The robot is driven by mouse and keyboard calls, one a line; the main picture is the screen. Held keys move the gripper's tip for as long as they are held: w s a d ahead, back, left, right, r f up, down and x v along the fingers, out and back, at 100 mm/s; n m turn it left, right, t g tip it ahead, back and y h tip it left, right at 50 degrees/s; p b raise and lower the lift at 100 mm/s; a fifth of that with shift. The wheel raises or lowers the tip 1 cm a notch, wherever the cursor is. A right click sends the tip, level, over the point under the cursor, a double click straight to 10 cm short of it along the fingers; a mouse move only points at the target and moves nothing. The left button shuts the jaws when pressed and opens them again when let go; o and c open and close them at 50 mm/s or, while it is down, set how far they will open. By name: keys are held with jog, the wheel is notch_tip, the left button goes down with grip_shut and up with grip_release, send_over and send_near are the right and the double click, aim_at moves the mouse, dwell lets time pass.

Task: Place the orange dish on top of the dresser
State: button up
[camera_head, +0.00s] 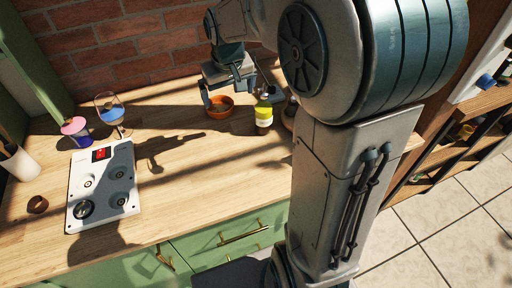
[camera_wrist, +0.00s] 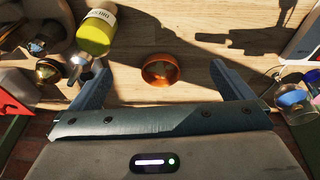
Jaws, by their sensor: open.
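The orange dish (camera_head: 218,107) is a small round bowl on the wooden top of the green dresser (camera_head: 60,203), toward the back near the brick wall. In the wrist view the orange dish (camera_wrist: 160,70) lies between and a little beyond the fingertips, upright on the wood. My gripper (camera_head: 226,98) hangs over the dish with its fingers apart. In the wrist view my gripper (camera_wrist: 158,80) is open and empty, with one finger on each side of the dish and a gap to both.
A white panel with knobs (camera_head: 103,185), a wine glass (camera_head: 110,108) and a pink-topped jar (camera_head: 76,130) stand to the left. The wood in front of the dish is clear.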

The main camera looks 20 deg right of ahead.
jog(key=s+f+m, duration=0.1)
jog(key=s, duration=1.9)
jog(key=shift+s+f, duration=0.15)
jog(key=shift+s, duration=0.05)
